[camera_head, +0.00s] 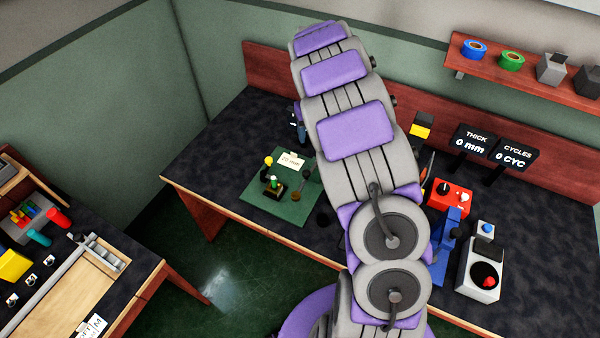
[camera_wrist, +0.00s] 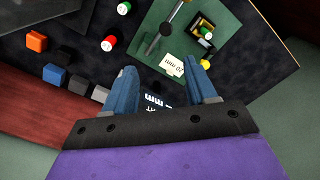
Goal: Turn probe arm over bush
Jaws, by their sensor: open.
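The gauge stand is on a green plate (camera_head: 259,205) on the dark bench. A green-topped piece (camera_wrist: 206,29), seemingly the bush, sits in a black and yellow holder, apart from the rod in the wrist view. The plate also shows in the wrist view (camera_wrist: 224,68). My gripper (camera_wrist: 167,84) is open with two blue fingers apart and nothing gripped. It is near the "20 mm" card (camera_wrist: 172,65). My arm hides most of the gripper in the head view.
A red control box (camera_head: 450,197), a blue clamp-like device (camera_head: 446,240) and a grey box with a red button (camera_head: 480,275) stand right of my arm. Displays (camera_head: 474,141) stand behind. Red-topped cylinders (camera_wrist: 107,43) and small blocks (camera_wrist: 37,42) lie left in the wrist view.

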